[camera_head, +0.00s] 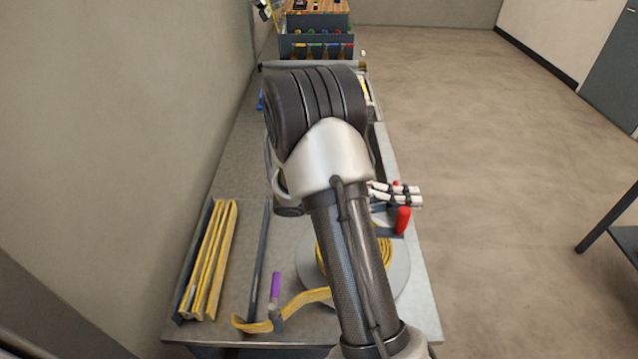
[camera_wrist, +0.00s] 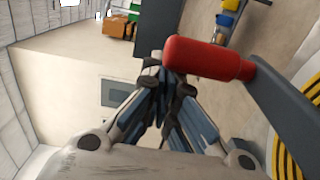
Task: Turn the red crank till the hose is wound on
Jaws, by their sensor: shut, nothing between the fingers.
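The red crank handle (camera_head: 403,219) stands up from the right side of a grey reel disc (camera_head: 398,282). Yellow hose (camera_head: 385,250) lies coiled on the disc, partly hidden behind my arm. A yellow hose end (camera_head: 303,299) runs off the disc to the left. My gripper (camera_head: 416,196) is shut and empty, just behind the red handle. In the wrist view the red handle (camera_wrist: 208,58) lies in front of and right of my shut fingertips (camera_wrist: 158,65), joined to a grey crank arm (camera_wrist: 285,105). I cannot tell whether fingers and handle touch.
A folded yellow hose (camera_head: 212,258) lies in a rack at the bench's left. A dark bar (camera_head: 258,258) and a purple-handled piece (camera_head: 275,287) lie between rack and reel. Coloured items (camera_head: 318,48) stand at the far end. Open floor (camera_head: 490,180) lies right of the bench.

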